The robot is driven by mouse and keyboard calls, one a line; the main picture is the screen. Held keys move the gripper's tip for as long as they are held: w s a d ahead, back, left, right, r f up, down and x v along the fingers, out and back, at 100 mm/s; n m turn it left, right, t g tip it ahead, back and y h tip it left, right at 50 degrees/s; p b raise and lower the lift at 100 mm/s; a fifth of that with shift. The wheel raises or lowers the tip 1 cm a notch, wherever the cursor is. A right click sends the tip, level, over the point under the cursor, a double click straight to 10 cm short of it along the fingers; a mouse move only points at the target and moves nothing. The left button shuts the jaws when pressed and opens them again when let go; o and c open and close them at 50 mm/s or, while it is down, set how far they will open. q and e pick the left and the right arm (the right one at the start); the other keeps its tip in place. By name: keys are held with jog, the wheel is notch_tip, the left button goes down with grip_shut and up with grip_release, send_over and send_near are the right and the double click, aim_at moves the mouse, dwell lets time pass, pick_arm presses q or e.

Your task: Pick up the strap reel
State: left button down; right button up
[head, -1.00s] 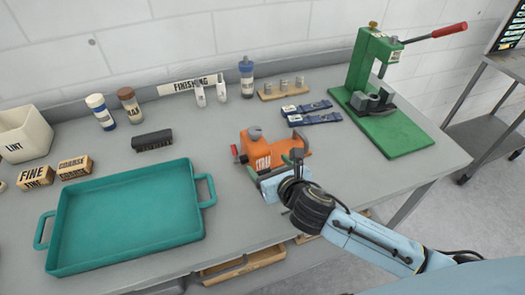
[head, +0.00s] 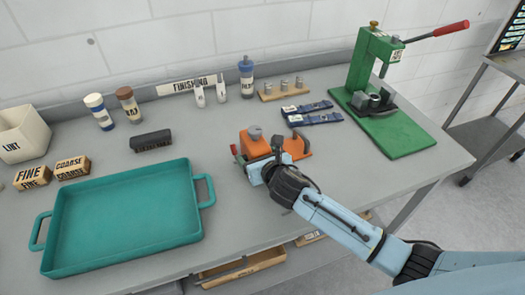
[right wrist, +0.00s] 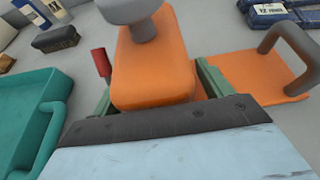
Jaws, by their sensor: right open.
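The strap reel (head: 253,147) is an orange body with a grey knob on top and a red-tipped handle. It sits on the bench right of the teal tray. My right gripper (head: 268,166) is at its near side and hides part of it. In the right wrist view the orange reel (right wrist: 150,62) stands between the green fingers of my open right gripper (right wrist: 155,84). Contact cannot be told. An orange plate with a grey loop handle (right wrist: 288,52) extends to the right. My left gripper is not in view.
The teal tray (head: 52,260) lies to the left. A black brush (head: 151,141), bottles and blocks are farther left.

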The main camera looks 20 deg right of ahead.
jog(key=c, duration=1.4)
jog(key=shift+r, duration=0.1)
jog(key=shift+r, duration=0.15)
